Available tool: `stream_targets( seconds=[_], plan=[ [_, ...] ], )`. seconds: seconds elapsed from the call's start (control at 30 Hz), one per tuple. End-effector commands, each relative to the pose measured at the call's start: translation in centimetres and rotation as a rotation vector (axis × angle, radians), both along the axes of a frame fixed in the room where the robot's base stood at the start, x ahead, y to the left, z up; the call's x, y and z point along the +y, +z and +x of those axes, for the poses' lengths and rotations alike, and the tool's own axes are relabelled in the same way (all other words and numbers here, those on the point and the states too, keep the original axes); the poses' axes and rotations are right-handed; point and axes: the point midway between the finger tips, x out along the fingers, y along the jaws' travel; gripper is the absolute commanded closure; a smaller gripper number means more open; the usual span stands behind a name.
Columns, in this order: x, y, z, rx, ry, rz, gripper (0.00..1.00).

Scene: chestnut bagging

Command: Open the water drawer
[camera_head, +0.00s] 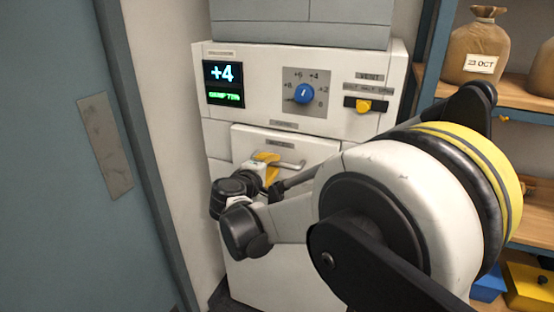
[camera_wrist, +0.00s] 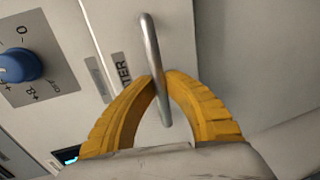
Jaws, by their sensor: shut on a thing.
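The water drawer (camera_head: 312,150) is a white panel in the front of a white machine, below its control panel. A metal bar handle (camera_head: 290,163) runs across it. In the wrist view, the drawer front (camera_wrist: 222,40) carries a label (camera_wrist: 122,70) ending in "TER", partly hidden by a finger. My gripper (camera_head: 268,160) is at the left part of the handle. In the wrist view, the yellow fingers of my gripper (camera_wrist: 162,88) are shut on the metal handle (camera_wrist: 150,45), one on each side. I cannot tell how far the drawer stands out.
Above the drawer are a display (camera_head: 223,84) showing "+4", a blue knob (camera_head: 304,94) and a yellow slider (camera_head: 363,106). A blue-grey door (camera_head: 60,150) stands at the left. Wooden shelves (camera_head: 525,98) with sacks (camera_head: 478,50) stand at the right. My arm hides the machine's lower right.

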Motion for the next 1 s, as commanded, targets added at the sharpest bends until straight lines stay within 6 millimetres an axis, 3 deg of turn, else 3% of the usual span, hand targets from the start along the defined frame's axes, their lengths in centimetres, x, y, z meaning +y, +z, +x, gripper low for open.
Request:
stream_targets(
  seconds=[0.4, 0.6, 0.8, 1.0],
  plan=[
    [3.6, 0.0, -9.7, 0.001, 0.003, 0.0, 1.0],
    [5.0, 0.0, -13.6, 0.001, 0.004, 0.001, 1.0],
    [5.8, 0.0, -16.0, 0.001, 0.001, 0.0, 1.0],
    [6.2, 0.0, -17.0, 0.0, 0.0, 0.0, 1.0]
  ],
)
